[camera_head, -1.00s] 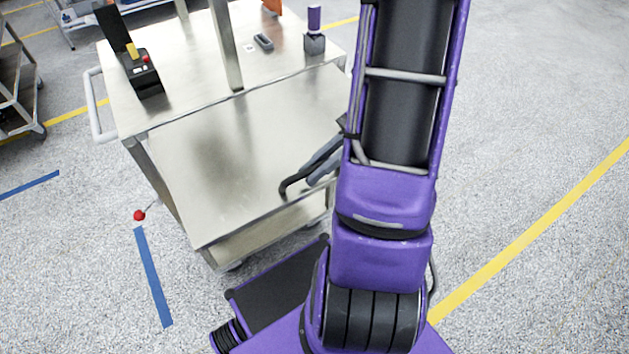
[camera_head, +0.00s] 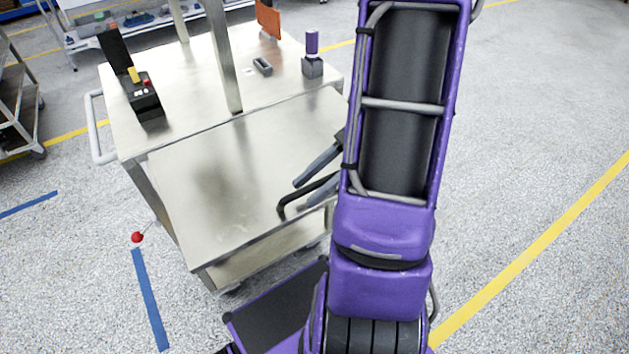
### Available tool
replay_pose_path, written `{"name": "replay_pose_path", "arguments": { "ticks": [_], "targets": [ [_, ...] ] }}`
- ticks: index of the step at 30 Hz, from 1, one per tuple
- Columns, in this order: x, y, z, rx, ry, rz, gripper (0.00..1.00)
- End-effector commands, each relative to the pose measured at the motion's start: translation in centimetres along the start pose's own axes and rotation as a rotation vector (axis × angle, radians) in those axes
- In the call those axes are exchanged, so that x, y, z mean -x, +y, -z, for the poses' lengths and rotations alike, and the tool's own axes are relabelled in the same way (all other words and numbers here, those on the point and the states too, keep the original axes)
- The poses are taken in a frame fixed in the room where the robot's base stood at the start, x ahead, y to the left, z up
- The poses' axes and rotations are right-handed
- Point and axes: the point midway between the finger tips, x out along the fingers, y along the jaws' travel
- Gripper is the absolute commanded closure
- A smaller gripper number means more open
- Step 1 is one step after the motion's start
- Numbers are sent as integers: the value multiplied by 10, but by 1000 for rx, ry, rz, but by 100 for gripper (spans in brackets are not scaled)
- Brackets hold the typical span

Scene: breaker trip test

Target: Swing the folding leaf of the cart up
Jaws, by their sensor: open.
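The cart (camera_head: 190,95) stands left of my arm, its metal top facing the camera. The folding leaf (camera_head: 235,175) is the flat metal panel on its near side. It extends from the top's near edge towards me; its exact tilt is hard to tell.
On the cart top are an upright post (camera_head: 222,55), a black control box (camera_head: 143,98), a purple-topped block (camera_head: 312,55) and a small grey part (camera_head: 262,66). A white push handle (camera_head: 98,130) is at left. The floor at right is clear.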

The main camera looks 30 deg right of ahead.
Motion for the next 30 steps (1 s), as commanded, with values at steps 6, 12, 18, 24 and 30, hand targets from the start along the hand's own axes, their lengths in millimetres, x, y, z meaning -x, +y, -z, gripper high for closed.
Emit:
{"name": "replay_pose_path", "arguments": {
  "ticks": [6,12,18,24,30],
  "targets": [
    [6,0,1,0,1,1,53],
    [41,0,2,-1,2,2,53],
    [91,0,2,-1,4,2,53],
    [138,0,2,-1,3,2,53],
    [165,0,1,1,0,2,53]
  ]
}}
